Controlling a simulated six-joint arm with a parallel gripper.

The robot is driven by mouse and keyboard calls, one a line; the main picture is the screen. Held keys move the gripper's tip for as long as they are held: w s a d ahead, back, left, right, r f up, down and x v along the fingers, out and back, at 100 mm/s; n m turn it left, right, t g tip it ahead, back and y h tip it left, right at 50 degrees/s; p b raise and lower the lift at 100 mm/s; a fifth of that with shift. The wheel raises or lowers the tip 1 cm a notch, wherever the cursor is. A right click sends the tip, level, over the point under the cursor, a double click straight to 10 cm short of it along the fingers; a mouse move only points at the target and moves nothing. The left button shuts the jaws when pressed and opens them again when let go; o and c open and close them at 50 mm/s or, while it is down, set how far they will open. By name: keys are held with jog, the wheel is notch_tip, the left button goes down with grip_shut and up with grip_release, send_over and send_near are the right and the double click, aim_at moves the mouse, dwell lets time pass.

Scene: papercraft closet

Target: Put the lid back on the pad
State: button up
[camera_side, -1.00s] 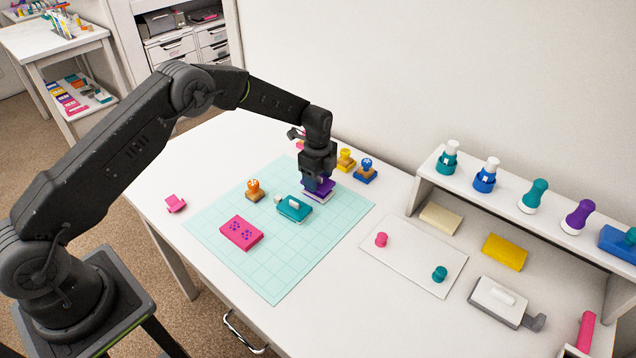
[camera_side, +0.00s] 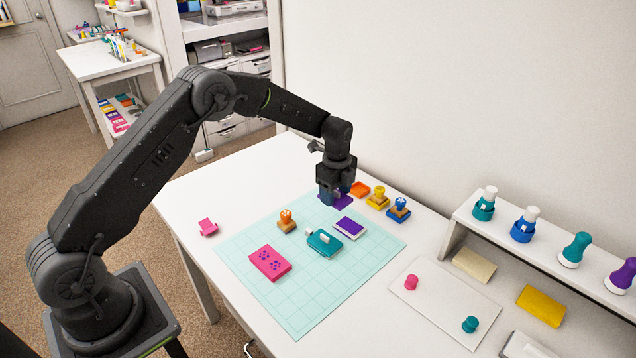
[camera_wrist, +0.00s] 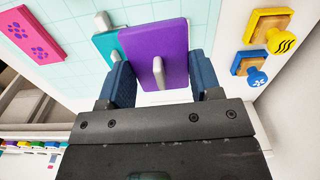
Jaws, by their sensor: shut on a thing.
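My gripper (camera_side: 334,196) is shut on a purple lid (camera_side: 344,202), near the back edge of the cutting mat. In the wrist view, the purple lid (camera_wrist: 150,45) with its pale handle (camera_wrist: 158,73) sits between my two blue fingers. The open purple pad (camera_side: 349,227) lies on the mat with its ink face bare and a white rim. My gripper and the lid are behind it, apart from it. In the wrist view I cannot make out the pad, with the lid in front.
A teal pad (camera_side: 324,242) lies beside the purple pad. A pink block (camera_side: 270,262) and an orange stamp (camera_side: 286,222) are also on the mat. Yellow (camera_side: 377,198) and blue (camera_side: 398,210) stamps stand close to the right of my gripper. The mat's front (camera_side: 305,305) is clear.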

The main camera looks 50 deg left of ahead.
send_over(350, 225)
notch_tip(350, 225, down, 2)
jog(key=shift+s+d, duration=0.1)
jog(key=shift+f, duration=0.15)
jog(key=shift+f, duration=2.35)
jog(key=shift+f, duration=0.45)
dwell(0.6)
jog(key=o, duration=1.3)
jog(key=shift+c, duration=0.2)
jog(key=shift+r, duration=0.1)
